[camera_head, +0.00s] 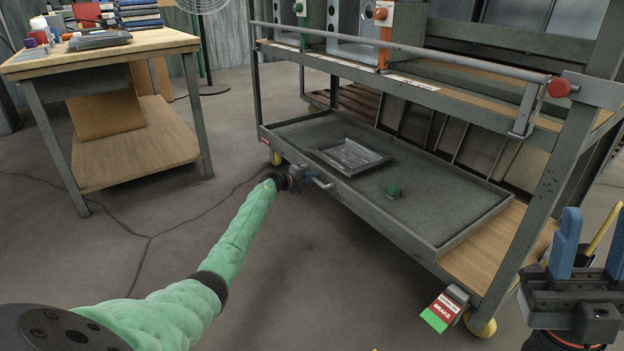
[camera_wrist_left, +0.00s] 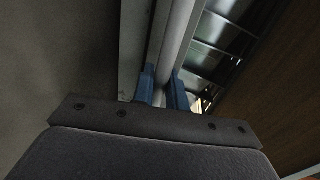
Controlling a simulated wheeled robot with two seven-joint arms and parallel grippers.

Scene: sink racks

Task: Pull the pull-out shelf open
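The pull-out shelf is a grey-green tray (camera_head: 300,132) with a raised rim, low in the wheeled metal rack. A small bar handle (camera_head: 322,184) sits on its front edge. My left gripper (camera_head: 308,177) is at this handle. In the left wrist view, its blue fingers (camera_wrist_left: 162,92) lie close on either side of a grey bar (camera_wrist_left: 176,40), which fills the gap between them. Contact at the tips is partly hidden. My right gripper (camera_head: 590,243) is at the lower right, away from the shelf, with its fingers apart and nothing between them.
A red-green brake pedal (camera_head: 440,311) and caster (camera_head: 480,325) stand at the rack's right corner. A wooden workbench (camera_head: 140,44) is at left. The floor in front is clear.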

